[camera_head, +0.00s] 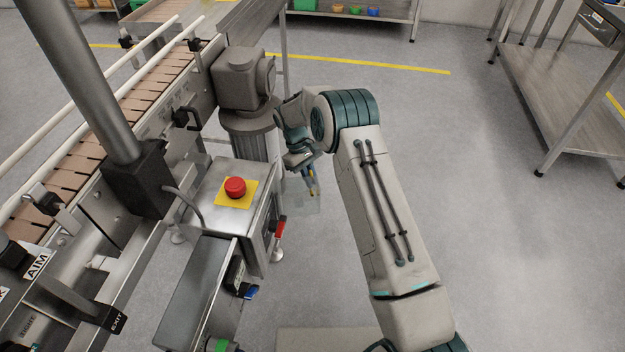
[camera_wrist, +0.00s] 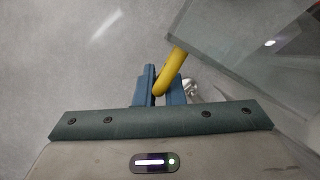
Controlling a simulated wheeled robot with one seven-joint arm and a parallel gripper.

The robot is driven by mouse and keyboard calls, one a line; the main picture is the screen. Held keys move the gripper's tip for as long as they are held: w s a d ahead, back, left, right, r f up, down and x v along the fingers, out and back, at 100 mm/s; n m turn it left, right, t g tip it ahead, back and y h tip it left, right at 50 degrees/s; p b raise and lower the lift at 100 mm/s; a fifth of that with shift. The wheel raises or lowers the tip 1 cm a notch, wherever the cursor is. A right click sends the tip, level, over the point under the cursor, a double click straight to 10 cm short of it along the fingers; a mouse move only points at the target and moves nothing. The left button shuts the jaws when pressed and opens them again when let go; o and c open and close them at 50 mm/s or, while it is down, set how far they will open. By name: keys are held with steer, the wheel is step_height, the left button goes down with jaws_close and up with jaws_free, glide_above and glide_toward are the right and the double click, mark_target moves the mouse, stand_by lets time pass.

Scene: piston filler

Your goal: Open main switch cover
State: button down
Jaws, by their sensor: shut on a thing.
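The main switch cover is a clear panel that stands out from the right side of the steel control box in the head view (camera_head: 301,205). It fills the upper right of the wrist view (camera_wrist: 245,45). A yellow handle (camera_wrist: 176,72) reaches from the panel's edge to between my blue fingers. My gripper (camera_wrist: 160,90) is shut on this handle; in the head view my gripper (camera_head: 312,188) is beside the box, at the panel. The handle shows only as a small yellow spot there. The hinge is not clear.
The control box (camera_head: 235,208) carries a red emergency button (camera_head: 235,187) on a yellow plate. A red lever (camera_head: 279,229) sticks out of its right side. The conveyor (camera_head: 150,90) runs along the left. Open grey floor lies right of my arm, with a steel table (camera_head: 560,90) beyond.

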steer(key=shift+w, duration=0.1)
stand_by(0.3)
steer(key=c, duration=1.5)
jaws_free()
steer(key=shift+a, duration=0.1)
steer(key=p+v, duration=0.2)
steer(key=v, duration=1.1)
steer(key=shift+a+r, duration=0.1)
steer(key=shift+r, duration=0.3)
